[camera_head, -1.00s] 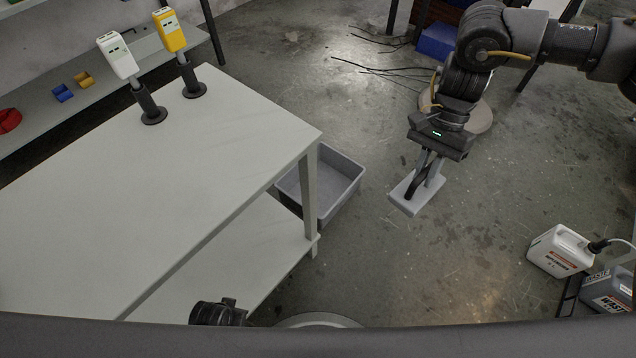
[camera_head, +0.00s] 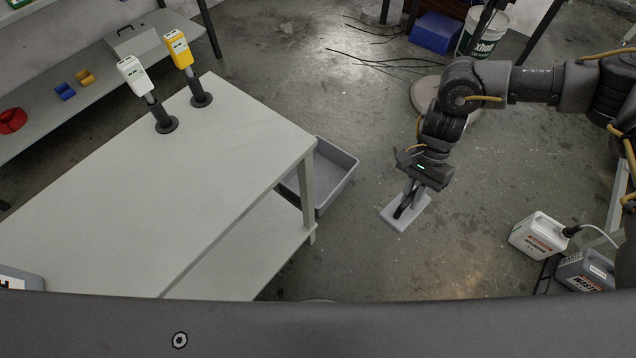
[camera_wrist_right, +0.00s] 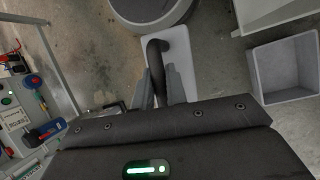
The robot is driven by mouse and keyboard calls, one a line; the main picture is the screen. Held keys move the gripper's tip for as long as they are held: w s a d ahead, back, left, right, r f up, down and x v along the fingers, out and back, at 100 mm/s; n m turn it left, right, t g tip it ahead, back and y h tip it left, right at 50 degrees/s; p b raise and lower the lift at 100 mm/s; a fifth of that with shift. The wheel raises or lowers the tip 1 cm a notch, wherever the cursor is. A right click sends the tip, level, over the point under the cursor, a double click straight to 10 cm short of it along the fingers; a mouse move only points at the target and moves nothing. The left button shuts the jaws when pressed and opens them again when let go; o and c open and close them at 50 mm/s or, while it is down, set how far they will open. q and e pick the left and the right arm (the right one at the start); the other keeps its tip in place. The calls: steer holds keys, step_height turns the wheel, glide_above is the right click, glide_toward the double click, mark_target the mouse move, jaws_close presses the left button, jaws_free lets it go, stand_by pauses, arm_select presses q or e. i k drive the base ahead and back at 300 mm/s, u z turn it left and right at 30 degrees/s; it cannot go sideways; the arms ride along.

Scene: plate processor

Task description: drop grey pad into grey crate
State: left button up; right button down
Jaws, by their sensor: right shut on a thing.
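The grey pad (camera_head: 397,216) is a light flat block with a dark curved handle on top. My right gripper (camera_head: 408,203) is shut on that handle and holds the pad above the floor. In the right wrist view the pad (camera_wrist_right: 183,65) shows beyond the fingers (camera_wrist_right: 160,85), with the handle between them. The grey crate (camera_head: 345,178) stands on the floor beside the table, left of the pad. Part of the crate is hidden behind the table and its leg. The crate also shows at the right of the right wrist view (camera_wrist_right: 285,97). My left gripper is not seen.
A white table (camera_head: 150,190) with a lower shelf stands at the left. It bears a white and a yellow device (camera_head: 180,52) on dark stands. White and grey canisters (camera_head: 540,236) are at the right. Floor between the crate and the pad is clear.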

mark_target(317, 182)
steer(key=k, duration=0.45)
steer(key=z, duration=1.1)
steer(key=i, duration=3.35)
steer(key=u, duration=4.65)
